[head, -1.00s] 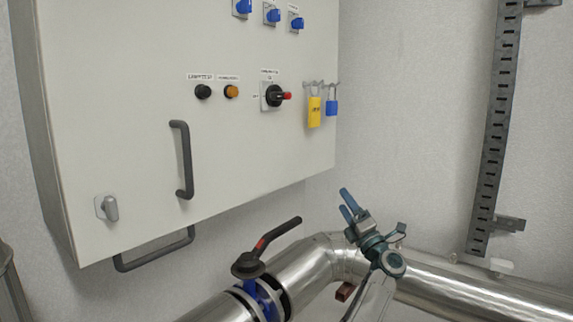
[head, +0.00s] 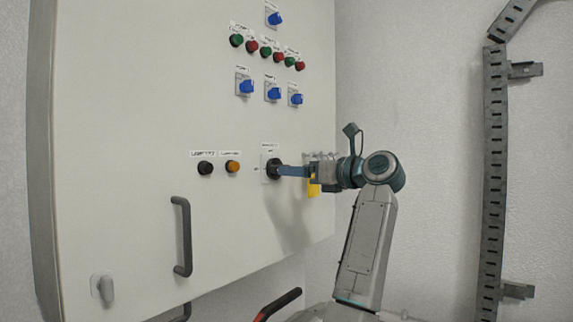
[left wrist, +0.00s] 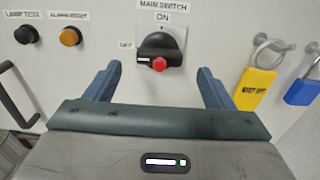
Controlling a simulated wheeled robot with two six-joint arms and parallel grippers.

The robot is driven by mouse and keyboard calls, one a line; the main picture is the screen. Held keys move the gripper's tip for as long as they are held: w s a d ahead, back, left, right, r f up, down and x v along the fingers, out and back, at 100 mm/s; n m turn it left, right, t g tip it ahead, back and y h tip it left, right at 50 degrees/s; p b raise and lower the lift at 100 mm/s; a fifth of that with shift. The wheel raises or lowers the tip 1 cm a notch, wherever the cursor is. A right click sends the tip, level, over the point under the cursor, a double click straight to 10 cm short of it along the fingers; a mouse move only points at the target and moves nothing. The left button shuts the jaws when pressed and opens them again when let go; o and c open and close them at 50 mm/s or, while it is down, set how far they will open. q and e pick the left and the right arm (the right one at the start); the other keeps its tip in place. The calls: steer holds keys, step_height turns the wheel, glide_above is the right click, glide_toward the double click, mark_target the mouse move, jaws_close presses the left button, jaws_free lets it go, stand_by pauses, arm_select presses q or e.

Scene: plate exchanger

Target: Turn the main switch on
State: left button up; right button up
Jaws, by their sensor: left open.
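The main switch (left wrist: 160,46) is a black rotary knob with a red end on the cabinet door. In the left wrist view its red end faces down towards the camera, with ON printed above and OFF at its left. My left gripper (left wrist: 159,72) is open. Its two blue fingers are on either side of the switch, with clear gaps; I see no contact. In the head view the left gripper (head: 283,171) reaches the switch (head: 273,168) from the right, and its fingers partly cover the knob. My right gripper is not in view.
A yellow padlock (left wrist: 257,82) and a blue padlock (left wrist: 303,92) hang right of the switch, close to the gripper. A black button (head: 205,168) and an orange button (head: 232,167) are to its left. A grey handle (head: 182,237) sticks out lower left.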

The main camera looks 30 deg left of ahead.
arm_select(q)
steer(key=a+p, duration=0.1)
steer(key=a, duration=0.3)
steer(key=shift+w+r, duration=0.1)
steer(key=shift+w+a, duration=0.1)
steer(key=shift+a, duration=0.2)
steer(key=shift+c, duration=0.3)
steer(key=c, duration=0.9)
